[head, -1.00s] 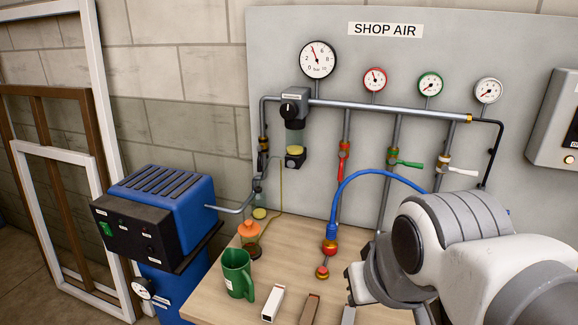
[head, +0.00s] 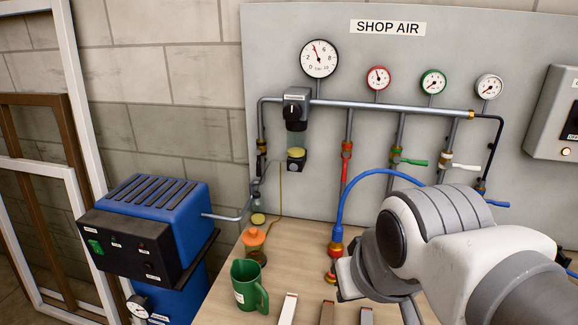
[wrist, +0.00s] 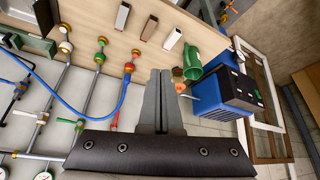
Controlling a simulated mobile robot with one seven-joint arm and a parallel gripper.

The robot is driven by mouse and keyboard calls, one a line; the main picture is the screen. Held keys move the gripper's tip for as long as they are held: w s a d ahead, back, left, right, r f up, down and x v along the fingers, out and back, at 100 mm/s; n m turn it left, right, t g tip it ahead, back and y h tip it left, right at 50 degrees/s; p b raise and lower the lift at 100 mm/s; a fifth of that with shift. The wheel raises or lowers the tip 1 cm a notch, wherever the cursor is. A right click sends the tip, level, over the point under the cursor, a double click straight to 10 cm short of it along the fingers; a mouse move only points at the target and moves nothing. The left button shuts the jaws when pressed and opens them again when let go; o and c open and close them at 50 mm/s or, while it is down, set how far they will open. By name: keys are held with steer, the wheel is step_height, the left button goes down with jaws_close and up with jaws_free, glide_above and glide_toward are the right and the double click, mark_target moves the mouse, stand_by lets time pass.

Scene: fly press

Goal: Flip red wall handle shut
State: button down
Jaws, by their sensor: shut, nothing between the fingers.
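The red wall handle (head: 345,170) is on the leftmost of several drop pipes under the SHOP AIR header. It hangs down, lying along its pipe. In the wrist view, the red handle (wrist: 116,117) shows to the left of my fingers, beside the blue hose. My gripper (wrist: 160,74) is shut and empty, its fingers side by side. It is apart from the handle, over the bench side of the scene. In the head view my wrist covers the lower right, and the fingertips are not clear.
A green handle (head: 415,162) and a white handle (head: 466,167) stick out across their pipes. A blue hose (head: 362,178) arches in front of the pipes. A green mug (head: 246,288) and several small blocks stand on the bench (head: 222,294). A blue machine (head: 160,205) is at left.

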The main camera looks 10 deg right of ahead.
mark_target(345, 167)
steer(key=w+d+f+n+t+b, duration=0.3)
steer(key=w+b, duration=0.4)
steer(key=w, duration=0.5)
steer(key=w+d+f+n+t+h+b, duration=0.1)
steer(key=w+d+f+n+t+b, duration=0.2)
steer(key=w+n+b, duration=0.5)
steer(key=w+d+f+n+t+h+b, duration=0.1)
steer(key=w+d+f+n+t+b, duration=0.3)
steer(key=w, duration=1.2)
steer(key=n+t+b, duration=0.1)
steer(key=t+b, duration=0.1)
steer(key=b, duration=0.2)
steer(key=shift+f, duration=0.15)
steer(key=shift+w, duration=0.2)
steer(key=w+d, duration=0.5)
steer(key=w, duration=0.5)
